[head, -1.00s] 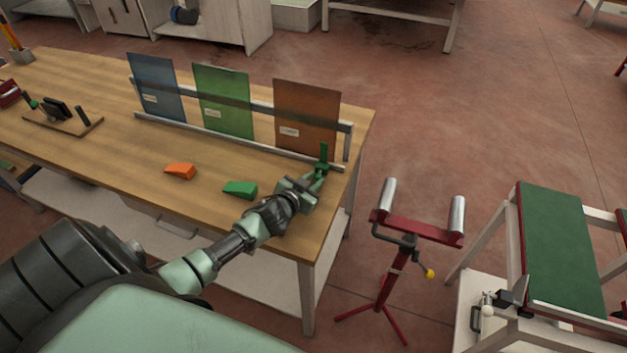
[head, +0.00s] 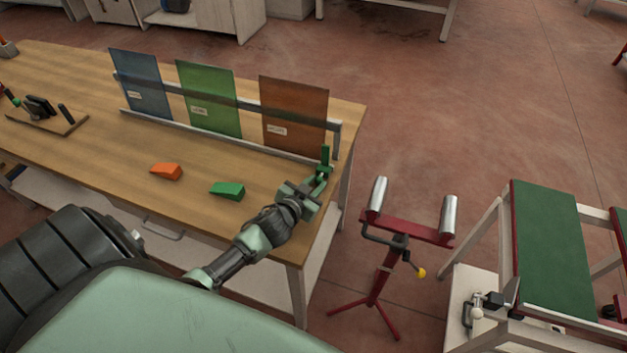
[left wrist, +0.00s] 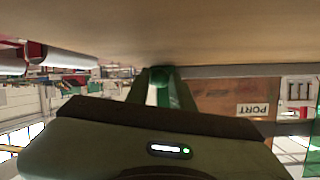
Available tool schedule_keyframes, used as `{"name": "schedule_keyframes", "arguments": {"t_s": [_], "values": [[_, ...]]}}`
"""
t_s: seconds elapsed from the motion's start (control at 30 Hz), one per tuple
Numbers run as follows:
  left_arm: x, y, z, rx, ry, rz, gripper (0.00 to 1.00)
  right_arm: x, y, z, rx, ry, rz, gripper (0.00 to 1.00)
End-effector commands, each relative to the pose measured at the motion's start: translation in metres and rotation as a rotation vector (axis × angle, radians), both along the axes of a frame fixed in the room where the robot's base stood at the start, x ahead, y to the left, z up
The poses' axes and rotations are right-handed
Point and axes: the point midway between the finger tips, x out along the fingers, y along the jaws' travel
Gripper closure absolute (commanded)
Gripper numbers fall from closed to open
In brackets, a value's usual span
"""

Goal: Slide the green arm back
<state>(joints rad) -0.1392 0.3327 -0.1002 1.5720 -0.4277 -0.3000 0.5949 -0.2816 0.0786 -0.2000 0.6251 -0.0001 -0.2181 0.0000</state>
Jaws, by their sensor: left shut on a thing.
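The green arm (head: 325,158) is a small upright green piece at the right end of the rack's low rail (head: 215,135), by the brown sheet's right edge. My left gripper (head: 317,184) reaches it from the front and is shut on its lower part. In the left wrist view, green shows between the two fingers (left wrist: 160,88). The exact contact is partly hidden by the fingers. My right gripper is not in view.
Blue (head: 138,85), green (head: 208,98) and brown (head: 293,115) sheets stand in the rack. An orange wedge (head: 166,171) and a green wedge (head: 227,190) lie on the wooden table (head: 90,150). A red roller stand (head: 405,230) is to the right.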

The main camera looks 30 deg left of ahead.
Motion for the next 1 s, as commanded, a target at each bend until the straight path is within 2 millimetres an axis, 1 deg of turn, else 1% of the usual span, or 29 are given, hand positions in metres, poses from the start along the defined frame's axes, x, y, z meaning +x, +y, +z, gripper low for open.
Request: {"name": "schedule_keyframes", "arguments": {"t_s": [0.03,0.07,0.13,0.23,0.37,0.6,0.73,0.87,1.0], "values": [[0.000,-0.004,0.000,-0.006,-0.003,-0.007,1.00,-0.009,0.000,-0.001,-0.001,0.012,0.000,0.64],[0.000,-0.004,0.000,-0.006,-0.003,-0.007,0.69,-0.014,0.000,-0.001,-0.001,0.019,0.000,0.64],[0.000,-0.004,0.000,-0.006,-0.003,-0.007,0.68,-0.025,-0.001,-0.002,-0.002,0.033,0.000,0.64],[0.000,-0.003,0.000,-0.005,-0.002,-0.005,0.68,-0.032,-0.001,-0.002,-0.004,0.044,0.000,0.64],[0.000,-0.003,0.001,-0.004,-0.003,-0.005,0.68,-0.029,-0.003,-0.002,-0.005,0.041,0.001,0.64],[0.000,-0.002,0.000,-0.003,-0.003,-0.003,0.68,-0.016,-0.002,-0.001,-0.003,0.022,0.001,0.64],[-0.001,-0.002,0.001,-0.003,-0.002,-0.003,0.68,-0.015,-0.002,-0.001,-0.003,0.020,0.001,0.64],[-0.011,-0.003,0.003,-0.003,-0.001,-0.003,0.68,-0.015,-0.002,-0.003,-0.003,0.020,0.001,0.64],[-0.032,-0.006,0.011,-0.004,0.000,-0.005,0.68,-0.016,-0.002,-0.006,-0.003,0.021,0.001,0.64]]}}
